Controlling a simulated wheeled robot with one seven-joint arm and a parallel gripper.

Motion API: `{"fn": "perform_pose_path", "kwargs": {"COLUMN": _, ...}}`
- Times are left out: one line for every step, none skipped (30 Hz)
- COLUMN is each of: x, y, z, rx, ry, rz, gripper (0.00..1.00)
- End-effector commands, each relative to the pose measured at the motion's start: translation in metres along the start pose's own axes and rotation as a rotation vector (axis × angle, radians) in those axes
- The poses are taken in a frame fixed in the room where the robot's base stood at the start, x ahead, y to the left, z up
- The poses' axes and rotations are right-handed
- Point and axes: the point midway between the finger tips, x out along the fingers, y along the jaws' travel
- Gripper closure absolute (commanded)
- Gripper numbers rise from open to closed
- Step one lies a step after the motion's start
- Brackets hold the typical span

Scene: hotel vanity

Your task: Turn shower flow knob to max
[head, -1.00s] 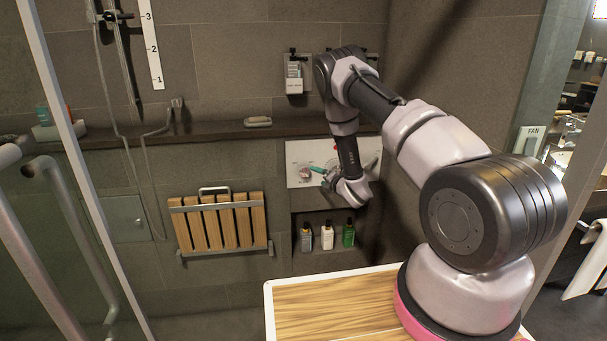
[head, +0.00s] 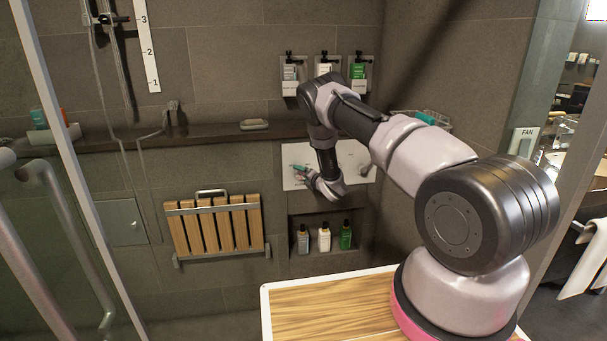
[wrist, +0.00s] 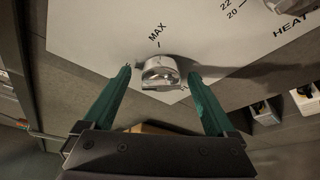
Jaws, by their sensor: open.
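The silver shower flow knob (wrist: 160,72) sits on a white control panel (wrist: 95,25) in the wrist view, near the panel's edge. The printed word MAX (wrist: 157,32) is close beside it. My gripper (wrist: 160,73) has two green fingers, spread open, with one tip on each side of the knob. Small gaps seem to show between tips and knob; contact cannot be told for sure. In the head view the panel (head: 291,155) is on the back wall and my gripper (head: 302,171) is at its left part, hiding the knob.
A heat knob (wrist: 292,4) with numbers is on the same panel. Below the panel, a niche holds several bottles (head: 324,238). A folded wooden seat (head: 215,226) hangs to the left. Dispensers (head: 324,70) are above, and a corner basket (head: 422,119) is to the right.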

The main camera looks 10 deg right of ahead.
Motion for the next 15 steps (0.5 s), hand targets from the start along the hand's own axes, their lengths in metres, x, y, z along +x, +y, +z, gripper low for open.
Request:
{"fn": "perform_pose_path", "kwargs": {"x": -0.0001, "y": 0.0000, "z": -0.0001, "rx": 0.000, "ry": 0.000, "rz": 0.000, "gripper": 0.09}}
{"fn": "perform_pose_path", "kwargs": {"x": -0.0002, "y": 0.0000, "z": -0.0001, "rx": 0.000, "ry": 0.000, "rz": 0.000, "gripper": 0.09}}
{"fn": "perform_pose_path", "kwargs": {"x": -0.0002, "y": 0.0000, "z": -0.0001, "rx": 0.000, "ry": 0.000, "rz": 0.000, "gripper": 0.09}}
{"fn": "perform_pose_path", "kwargs": {"x": -0.0003, "y": 0.0001, "z": -0.0002, "rx": 0.000, "ry": 0.000, "rz": 0.000, "gripper": 0.20}}
{"fn": "perform_pose_path", "kwargs": {"x": -0.0003, "y": 0.0001, "z": -0.0002, "rx": 0.000, "ry": 0.000, "rz": 0.000, "gripper": 0.32}}
{"fn": "perform_pose_path", "kwargs": {"x": -0.0003, "y": 0.0001, "z": -0.0002, "rx": 0.000, "ry": 0.000, "rz": 0.000, "gripper": 0.47}}
{"fn": "perform_pose_path", "kwargs": {"x": -0.0004, "y": 0.0001, "z": -0.0002, "rx": 0.000, "ry": 0.000, "rz": 0.000, "gripper": 0.58}}
{"fn": "perform_pose_path", "kwargs": {"x": -0.0003, "y": 0.0002, "z": -0.0002, "rx": 0.000, "ry": 0.000, "rz": 0.000, "gripper": 0.70}}
{"fn": "perform_pose_path", "kwargs": {"x": -0.0003, "y": 0.0004, "z": -0.0002, "rx": 0.000, "ry": 0.000, "rz": 0.001, "gripper": 0.85}}
{"fn": "perform_pose_path", "kwargs": {"x": -0.0003, "y": 0.0006, "z": -0.0002, "rx": 0.000, "ry": 0.000, "rz": 0.001, "gripper": 0.94}}
{"fn": "perform_pose_path", "kwargs": {"x": -0.0002, "y": 0.0007, "z": -0.0003, "rx": 0.000, "ry": 0.000, "rz": 0.001, "gripper": 0.94}}
{"fn": "perform_pose_path", "kwargs": {"x": -0.0002, "y": 0.0008, "z": -0.0002, "rx": 0.000, "ry": 0.000, "rz": 0.002, "gripper": 0.94}}
{"fn": "perform_pose_path", "kwargs": {"x": -0.0002, "y": 0.0009, "z": -0.0002, "rx": 0.001, "ry": 0.000, "rz": 0.002, "gripper": 0.94}}
{"fn": "perform_pose_path", "kwargs": {"x": -0.0002, "y": 0.0011, "z": -0.0002, "rx": 0.002, "ry": 0.000, "rz": 0.003, "gripper": 0.94}}
{"fn": "perform_pose_path", "kwargs": {"x": -0.0001, "y": 0.0012, "z": -0.0002, "rx": 0.005, "ry": 0.000, "rz": 0.004, "gripper": 0.94}}
